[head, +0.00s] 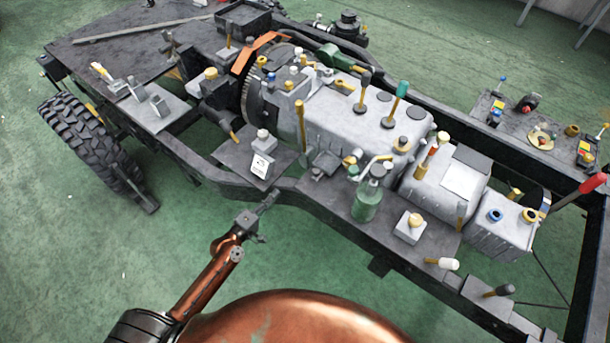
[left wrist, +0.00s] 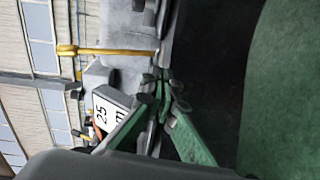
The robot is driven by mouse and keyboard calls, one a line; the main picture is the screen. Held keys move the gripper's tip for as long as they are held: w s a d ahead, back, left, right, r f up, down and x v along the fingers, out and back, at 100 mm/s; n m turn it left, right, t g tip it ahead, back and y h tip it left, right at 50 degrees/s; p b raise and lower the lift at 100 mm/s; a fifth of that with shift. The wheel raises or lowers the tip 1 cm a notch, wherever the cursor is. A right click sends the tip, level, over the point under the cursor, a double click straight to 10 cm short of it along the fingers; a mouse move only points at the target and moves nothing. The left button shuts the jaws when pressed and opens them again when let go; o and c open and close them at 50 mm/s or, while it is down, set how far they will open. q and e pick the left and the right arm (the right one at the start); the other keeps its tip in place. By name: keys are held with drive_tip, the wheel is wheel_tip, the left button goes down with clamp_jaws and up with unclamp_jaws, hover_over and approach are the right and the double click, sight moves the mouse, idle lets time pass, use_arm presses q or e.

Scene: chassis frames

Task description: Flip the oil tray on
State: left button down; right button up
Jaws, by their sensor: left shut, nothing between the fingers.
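No part in view is clearly marked as the oil tray, so I cannot tell which one it is. My left gripper (head: 268,200) is shut and empty, at the near edge of the chassis frame. Just beyond its tips stands a grey box with a white label (head: 261,167) on a dark plate. In the left wrist view the shut fingers (left wrist: 163,88) point at the dark rail, beside the white label (left wrist: 113,113) with "25" on it. A yellow lever (left wrist: 105,50) stands out past the box. My right gripper is not in view.
The chassis frame (head: 205,168) runs across the view. A grey engine block (head: 350,125), a green bottle (head: 367,200), a small grey box with a yellow knob (head: 410,228) and several upright levers crowd it. A tyre (head: 85,140) is at left. Green floor (head: 80,250) is clear at lower left.

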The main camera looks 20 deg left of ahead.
sight(305, 180)
use_arm(q)
drive_tip(key=shift+n+t, duration=0.3)
drive_tip(key=shift+n, duration=0.1)
drive_tip(key=r, duration=0.1)
drive_tip(key=d+r, duration=0.1)
drive_tip(key=r, duration=0.2)
drive_tip(key=shift+w+d+r, duration=0.1)
drive_tip(key=shift+w+d, duration=0.1)
drive_tip(key=shift+w, duration=0.1)
drive_tip(key=x, duration=0.9)
drive_tip(key=shift+w+d+r, duration=0.1)
drive_tip(key=shift+d, duration=0.1)
drive_tip(key=d, duration=0.1)
drive_tip(key=d+p, duration=0.1)
drive_tip(key=d, duration=0.1)
drive_tip(key=shift+w, duration=0.2)
drive_tip(key=shift+d, duration=0.55)
